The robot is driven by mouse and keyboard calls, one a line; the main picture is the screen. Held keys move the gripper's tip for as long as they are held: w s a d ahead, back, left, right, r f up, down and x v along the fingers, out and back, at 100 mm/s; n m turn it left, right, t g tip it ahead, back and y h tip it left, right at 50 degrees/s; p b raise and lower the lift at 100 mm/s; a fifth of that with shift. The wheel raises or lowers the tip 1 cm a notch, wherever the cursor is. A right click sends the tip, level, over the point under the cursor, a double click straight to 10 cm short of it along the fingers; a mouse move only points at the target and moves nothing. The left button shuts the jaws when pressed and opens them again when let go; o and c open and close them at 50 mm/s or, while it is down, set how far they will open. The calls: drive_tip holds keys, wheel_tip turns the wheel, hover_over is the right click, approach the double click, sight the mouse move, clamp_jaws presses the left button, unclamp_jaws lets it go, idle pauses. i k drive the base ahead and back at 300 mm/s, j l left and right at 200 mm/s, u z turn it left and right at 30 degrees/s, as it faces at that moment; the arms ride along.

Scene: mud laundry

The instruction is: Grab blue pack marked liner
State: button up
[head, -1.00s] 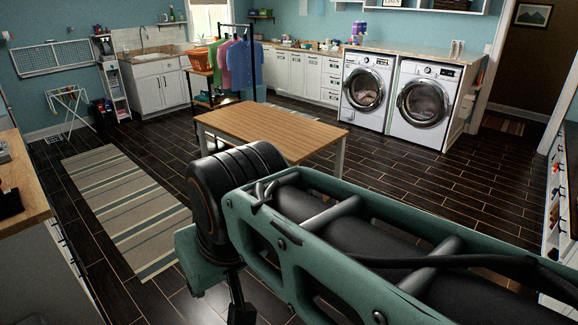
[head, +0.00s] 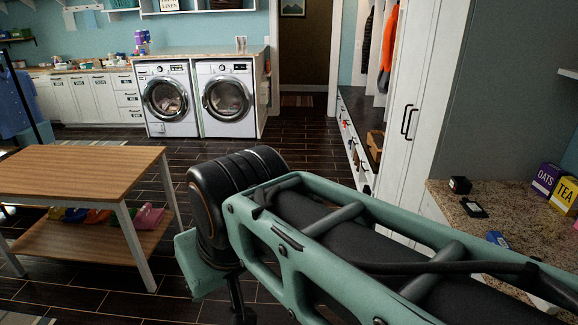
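A small blue item (head: 497,239) lies on the granite counter at the right of the head view, partly hidden behind my arm. It may be the blue pack, but I cannot read any marking on it. My green and black arm crosses the lower middle of the view. Its far end runs down past the bottom edge, and my gripper's fingers are not in view.
A purple box marked OATS (head: 545,179) and a yellow box marked TEA (head: 565,195) stand on the granite counter (head: 480,200). A wooden table (head: 75,172) stands at the left. Dark floor (head: 165,145) is open towards the washers (head: 168,98).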

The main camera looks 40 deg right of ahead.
sight(496, 237)
drive_tip(key=l+z, duration=0.15)
drive_tip(key=z, duration=2.7)
drive_tip(key=i+l, duration=0.2)
drive_tip(key=l, duration=0.2)
drive_tip(key=i+l, duration=0.45)
drive_tip(key=l, duration=0.3)
drive_tip(key=i+l+u, duration=0.1)
drive_tip(key=u, duration=0.4)
drive_tip(key=l+u, duration=0.2)
drive_tip(key=u, duration=0.25)
